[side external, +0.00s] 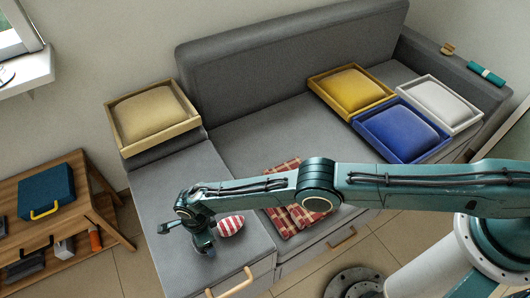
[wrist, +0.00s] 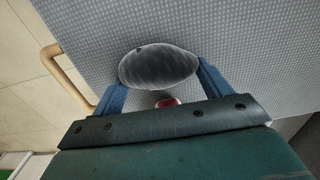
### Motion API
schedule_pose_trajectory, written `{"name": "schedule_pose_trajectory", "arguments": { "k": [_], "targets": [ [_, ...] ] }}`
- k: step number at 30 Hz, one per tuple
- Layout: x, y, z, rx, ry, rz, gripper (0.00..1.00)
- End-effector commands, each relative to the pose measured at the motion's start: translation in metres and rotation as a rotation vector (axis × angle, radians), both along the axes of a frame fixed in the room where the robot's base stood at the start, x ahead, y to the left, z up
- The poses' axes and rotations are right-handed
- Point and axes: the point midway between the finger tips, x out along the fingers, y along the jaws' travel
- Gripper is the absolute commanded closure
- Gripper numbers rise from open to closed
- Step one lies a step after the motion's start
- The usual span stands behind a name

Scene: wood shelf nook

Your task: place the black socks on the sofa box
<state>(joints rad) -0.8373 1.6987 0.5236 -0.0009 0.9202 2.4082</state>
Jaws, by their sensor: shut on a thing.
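The black socks (wrist: 158,68) show in the wrist view as a dark grey, rounded bundle between the two blue fingers. My gripper (wrist: 160,76) is shut on them, over the grey sofa fabric. In the side view my gripper (side external: 207,249) points down over the front seat of the sofa (side external: 160,190); the socks cannot be made out there. I cannot tell whether they touch the seat. The sofa has box-like drawer fronts with wooden handles (side external: 230,283) below the seat.
A red-and-white striped bundle (side external: 231,226) lies right beside my gripper. A red plaid cloth (side external: 283,219) lies right of it, partly behind my arm. Trays with tan (side external: 147,112), yellow (side external: 352,92), blue (side external: 402,131) and white (side external: 440,102) cushions rest on the sofa.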

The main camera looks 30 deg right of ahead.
Motion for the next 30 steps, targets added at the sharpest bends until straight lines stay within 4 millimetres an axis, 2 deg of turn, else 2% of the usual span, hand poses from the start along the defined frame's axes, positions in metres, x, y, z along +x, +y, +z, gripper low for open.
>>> {"name": "schedule_pose_trajectory", "arguments": {
  "k": [7,8,11,23,30],
  "targets": [
    [0.0004,0.0005,-0.0029,0.001,-0.001,0.0,0.45],
    [0.0004,0.0004,-0.0032,0.001,-0.001,0.0,0.21],
    [0.0003,0.0004,-0.0028,0.001,-0.001,0.0,0.01],
    [0.0003,0.0004,-0.0019,0.001,-0.001,0.0,0.01],
    [0.0007,0.0008,0.0068,0.001,-0.001,0.0,0.01]
  ]
}}
